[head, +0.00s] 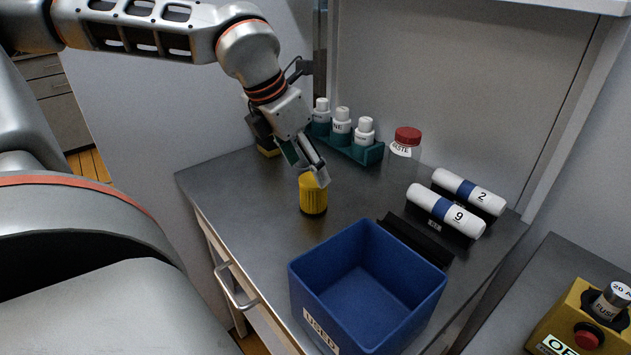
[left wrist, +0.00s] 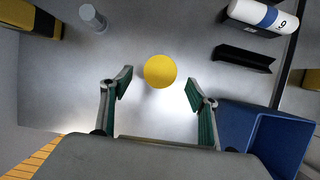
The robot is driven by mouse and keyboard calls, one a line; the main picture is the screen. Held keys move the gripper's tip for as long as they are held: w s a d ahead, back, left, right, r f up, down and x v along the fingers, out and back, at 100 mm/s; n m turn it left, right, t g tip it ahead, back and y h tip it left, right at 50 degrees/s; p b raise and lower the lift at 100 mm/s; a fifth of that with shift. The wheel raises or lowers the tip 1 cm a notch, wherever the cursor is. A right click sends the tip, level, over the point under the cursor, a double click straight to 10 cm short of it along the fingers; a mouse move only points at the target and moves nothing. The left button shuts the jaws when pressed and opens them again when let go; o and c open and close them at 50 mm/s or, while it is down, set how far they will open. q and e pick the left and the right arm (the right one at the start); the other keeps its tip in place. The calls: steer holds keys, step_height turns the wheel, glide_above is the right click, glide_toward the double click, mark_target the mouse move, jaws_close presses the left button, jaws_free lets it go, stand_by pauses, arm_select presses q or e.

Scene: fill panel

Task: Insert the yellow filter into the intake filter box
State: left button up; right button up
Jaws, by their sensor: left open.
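The yellow filter (head: 313,195) stands upright on the grey metal worktop, left of the blue bin. In the left wrist view the round yellow top of the filter (left wrist: 160,71) shows between and slightly beyond the fingertips, with gaps on both sides. My left gripper (head: 314,173) is open and points down at the top of the filter; its fingers (left wrist: 159,84) are spread. A yellow and black box (left wrist: 30,18) is at the top left of the left wrist view; in the head view it is mostly hidden behind my gripper. I cannot tell whether it is the intake filter box.
A blue bin (head: 362,226) labelled USED stands at the front. Behind it are a black holder (head: 414,241) and white rolls (head: 446,211) marked 9 and 2. A teal rack (head: 363,151) of white-capped bottles and a red-lidded jar (head: 407,139) stand at the back.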

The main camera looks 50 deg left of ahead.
mark_target(313, 179)
arm_select(q)
steer(key=x, duration=0.4)
steer(key=shift+b, duration=0.35)
steer(key=shift+s+r, duration=0.1)
steer(key=shift+r, duration=0.05)
steer(key=c, duration=1.3)
steer(key=shift+r, duration=0.1)
